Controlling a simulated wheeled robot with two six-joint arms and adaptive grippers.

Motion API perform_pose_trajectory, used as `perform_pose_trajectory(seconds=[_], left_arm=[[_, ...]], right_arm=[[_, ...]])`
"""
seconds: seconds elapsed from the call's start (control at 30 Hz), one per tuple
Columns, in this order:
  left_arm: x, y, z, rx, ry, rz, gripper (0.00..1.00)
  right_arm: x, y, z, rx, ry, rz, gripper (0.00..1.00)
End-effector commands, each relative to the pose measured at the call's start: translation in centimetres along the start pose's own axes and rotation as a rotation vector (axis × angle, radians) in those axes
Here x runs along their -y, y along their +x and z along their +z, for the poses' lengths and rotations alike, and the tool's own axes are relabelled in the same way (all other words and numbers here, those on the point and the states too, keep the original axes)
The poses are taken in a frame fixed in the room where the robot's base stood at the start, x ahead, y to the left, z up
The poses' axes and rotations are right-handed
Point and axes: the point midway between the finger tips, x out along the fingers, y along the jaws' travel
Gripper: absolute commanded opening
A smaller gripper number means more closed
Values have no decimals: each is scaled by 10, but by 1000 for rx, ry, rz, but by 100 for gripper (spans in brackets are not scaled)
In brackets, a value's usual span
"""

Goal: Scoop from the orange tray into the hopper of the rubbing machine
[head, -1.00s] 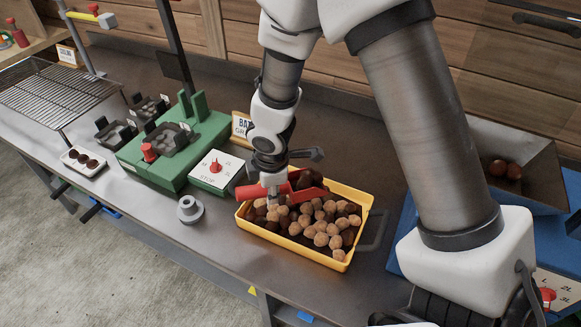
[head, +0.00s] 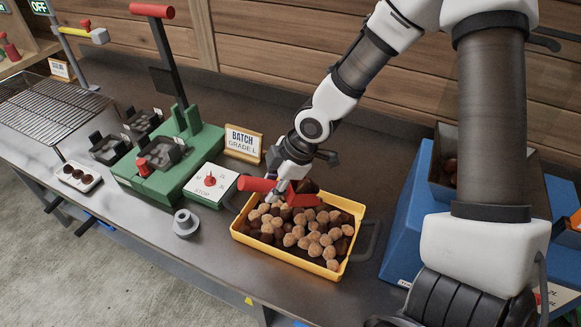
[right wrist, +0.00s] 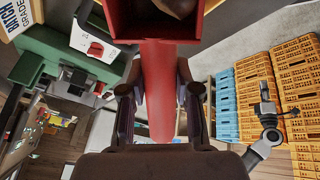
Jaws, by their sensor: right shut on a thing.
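My right gripper (head: 282,187) is shut on the handle of a red scoop (head: 258,184), over the back left part of the orange tray (head: 285,261). The handle runs between the fingers in the right wrist view (right wrist: 160,90). A brown lump (right wrist: 172,6) shows in the scoop's pan there, partly cut off. The tray holds many light and dark brown chestnuts (head: 310,240). A blue machine (head: 408,225) with a dark hopper (head: 437,160) stands at the right; some brown chestnuts show inside, partly behind my arm. What looks like my left gripper (right wrist: 265,92) is small in the right wrist view.
A green machine (head: 145,190) with a white dial box (head: 210,184) stands left of the tray. A grey round piece (head: 185,224) and a small white tray (head: 78,177) lie near the front edge. A batch sign (head: 243,142) stands behind. Bench between tray and blue machine is mostly clear.

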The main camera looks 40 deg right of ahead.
Motion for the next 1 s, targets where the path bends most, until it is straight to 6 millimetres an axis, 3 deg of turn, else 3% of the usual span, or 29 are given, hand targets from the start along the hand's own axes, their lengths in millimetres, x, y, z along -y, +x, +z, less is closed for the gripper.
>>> perform_pose_trajectory(seconds=[0.57, 1.0], left_arm=[[0, 1, 0, 0, 0, 0, 29], [0, 22, 0, 0, 0, 0, 29]], right_arm=[[0, 1, 0, 7, -2, 0, 0], [8, 40, -1, 296, -62, 8, 0]])
